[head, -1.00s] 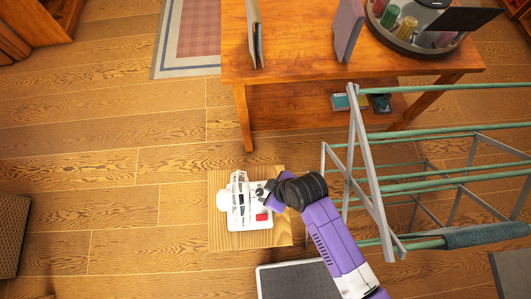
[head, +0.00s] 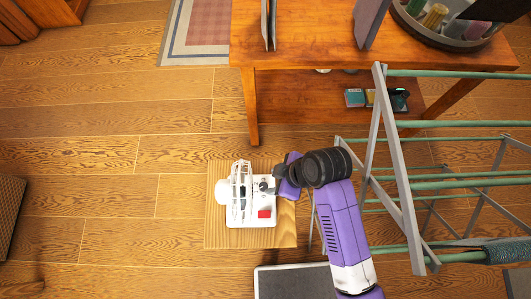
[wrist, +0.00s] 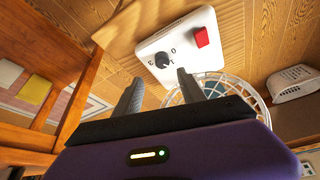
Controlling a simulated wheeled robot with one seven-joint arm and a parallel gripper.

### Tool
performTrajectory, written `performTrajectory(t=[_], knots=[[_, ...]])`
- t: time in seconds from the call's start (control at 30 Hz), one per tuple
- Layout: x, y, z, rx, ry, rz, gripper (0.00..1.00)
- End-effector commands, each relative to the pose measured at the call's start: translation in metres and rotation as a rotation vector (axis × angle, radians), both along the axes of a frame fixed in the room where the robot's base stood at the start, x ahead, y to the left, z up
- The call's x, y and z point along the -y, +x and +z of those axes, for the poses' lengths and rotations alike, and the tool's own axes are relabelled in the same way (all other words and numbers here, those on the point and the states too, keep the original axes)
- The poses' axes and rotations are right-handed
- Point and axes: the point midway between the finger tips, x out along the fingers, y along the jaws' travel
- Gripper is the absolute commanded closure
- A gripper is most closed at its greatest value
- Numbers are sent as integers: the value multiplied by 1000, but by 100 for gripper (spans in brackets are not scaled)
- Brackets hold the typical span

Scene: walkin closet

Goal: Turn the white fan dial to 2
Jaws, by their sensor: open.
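The white fan (head: 231,190) has a round wire cage and a flat white base (head: 262,207), seen from above on a wooden board in the head view. In the wrist view, its base (wrist: 182,50) carries a dark dial (wrist: 162,60) with the marks 0 and 3 readable beside it. I cannot tell which mark the dial points to. A red switch (wrist: 201,36) sits beside the dial. My gripper (wrist: 157,84) is open, with its fingertips just short of the dial and the dial beyond the gap. In the head view my gripper (head: 272,184) is at the base's right side.
The wooden board (head: 285,228) lies on the plank floor. A grey drying rack (head: 400,180) stands close to the right of my arm. A wooden table (head: 320,50) is behind. A dark flat thing (head: 290,283) lies in front.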

Motion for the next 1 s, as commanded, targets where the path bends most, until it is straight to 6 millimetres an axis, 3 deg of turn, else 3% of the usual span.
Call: performTrajectory(t=[0.17, 0.6, 1.0], knots=[[-2, -5, -8, -9, -10, 43, 52], [-24, 2, -64, -8, -10, 40, 52], [-27, 4, -72, -6, -10, 39, 52]])
